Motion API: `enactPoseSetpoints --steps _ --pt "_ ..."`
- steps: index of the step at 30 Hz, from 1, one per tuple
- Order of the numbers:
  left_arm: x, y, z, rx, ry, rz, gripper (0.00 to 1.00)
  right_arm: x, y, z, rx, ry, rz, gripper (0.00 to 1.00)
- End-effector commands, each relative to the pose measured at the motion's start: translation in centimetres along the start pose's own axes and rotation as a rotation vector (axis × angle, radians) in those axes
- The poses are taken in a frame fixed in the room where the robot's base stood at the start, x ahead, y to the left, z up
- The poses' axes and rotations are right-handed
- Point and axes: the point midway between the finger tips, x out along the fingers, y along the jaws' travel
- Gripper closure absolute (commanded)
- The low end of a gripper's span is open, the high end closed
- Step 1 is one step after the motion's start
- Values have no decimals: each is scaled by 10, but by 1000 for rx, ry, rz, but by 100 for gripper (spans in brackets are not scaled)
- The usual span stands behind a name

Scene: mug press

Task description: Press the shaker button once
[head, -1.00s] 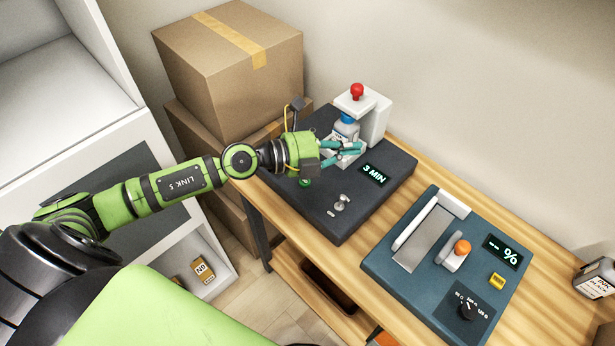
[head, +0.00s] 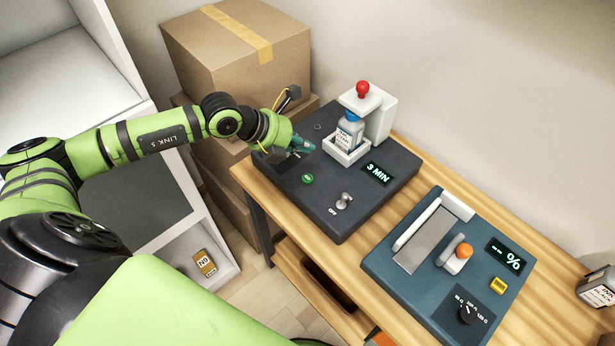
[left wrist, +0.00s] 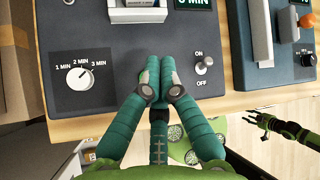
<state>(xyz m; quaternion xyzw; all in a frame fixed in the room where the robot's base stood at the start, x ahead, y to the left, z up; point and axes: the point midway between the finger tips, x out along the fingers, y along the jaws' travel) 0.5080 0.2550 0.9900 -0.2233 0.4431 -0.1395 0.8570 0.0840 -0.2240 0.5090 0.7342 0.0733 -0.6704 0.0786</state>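The shaker (head: 375,212) is a dark grey box on the wooden table with a lit "3 MIN" display (head: 375,173). A green button (head: 307,179) sits near its front left edge, beside a toggle switch (head: 343,201). A blue-capped bottle (head: 347,131) stands upright in the white holder (head: 345,153). My left gripper (head: 308,146) is empty above the shaker's left part, behind the button in the head view. In the left wrist view its fingers (left wrist: 155,82) are together, between the time dial (left wrist: 80,76) and the switch, hiding the button. My right gripper (left wrist: 268,124) shows small; its opening is unclear.
A white stand with a red knob (head: 362,89) rises behind the bottle. A blue-grey device (head: 392,286) with an orange knob (head: 463,251) is to the right. Cardboard boxes (head: 235,50) stand behind my left arm. An ink bottle (head: 597,285) is at the far right.

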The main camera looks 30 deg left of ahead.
Motion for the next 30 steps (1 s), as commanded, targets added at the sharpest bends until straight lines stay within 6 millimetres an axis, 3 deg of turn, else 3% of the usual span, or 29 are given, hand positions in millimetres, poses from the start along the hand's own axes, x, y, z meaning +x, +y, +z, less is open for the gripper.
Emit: enactPoseSetpoints --steps 18,30 --pt "55 39 -40 -1 0 -2 100 56 -6 4 2 1 -6 60" --pt "59 43 -43 0 0 -1 100 61 -1 5 0 0 -1 60"
